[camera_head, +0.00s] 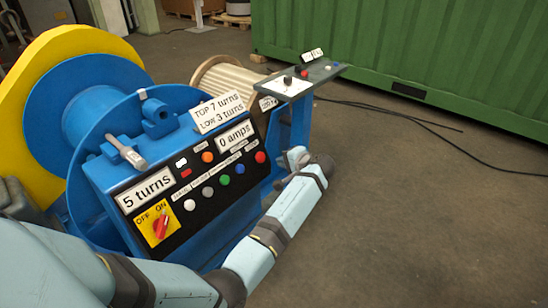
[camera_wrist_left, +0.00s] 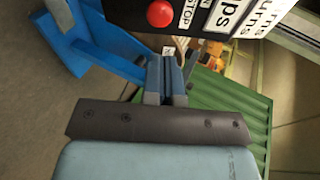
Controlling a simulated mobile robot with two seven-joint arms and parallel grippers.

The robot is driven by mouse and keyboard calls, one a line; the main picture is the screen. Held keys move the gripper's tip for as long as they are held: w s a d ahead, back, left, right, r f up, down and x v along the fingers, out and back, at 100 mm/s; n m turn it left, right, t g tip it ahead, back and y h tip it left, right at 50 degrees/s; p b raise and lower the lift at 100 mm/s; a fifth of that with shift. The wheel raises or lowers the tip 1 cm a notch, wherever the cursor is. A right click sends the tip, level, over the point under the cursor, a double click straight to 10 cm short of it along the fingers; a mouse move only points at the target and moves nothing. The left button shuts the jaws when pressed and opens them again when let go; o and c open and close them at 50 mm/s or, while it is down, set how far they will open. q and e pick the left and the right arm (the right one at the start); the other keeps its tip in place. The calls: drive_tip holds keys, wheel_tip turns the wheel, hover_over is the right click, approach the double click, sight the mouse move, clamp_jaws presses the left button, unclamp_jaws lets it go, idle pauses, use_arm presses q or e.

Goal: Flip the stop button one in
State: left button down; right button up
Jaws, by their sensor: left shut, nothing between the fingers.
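The black control panel (camera_head: 190,180) sits on the blue machine. Its red button (camera_head: 260,157) is at the right end of a row of coloured buttons. In the left wrist view the red button (camera_wrist_left: 160,13) is at the top, beside a label reading STOP (camera_wrist_left: 187,16). I cannot tell how far it is pressed. My left gripper (camera_head: 287,158) is shut and empty, just right of the panel and apart from the red button in the picture. Its fingers (camera_wrist_left: 168,72) point towards the panel side in the wrist view, below the button. My right gripper is not in view.
The panel has a red rotary switch (camera_head: 160,227) on a yellow OFF/ON plate and displays reading 5 turns and 0 amps. A small grey control shelf (camera_head: 318,72) stands behind. A green container (camera_head: 440,60) and cables lie beyond.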

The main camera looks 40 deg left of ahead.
use_arm(q)
drive_tip(key=shift+v, duration=2.05)
drive_tip(key=shift+w, duration=0.1)
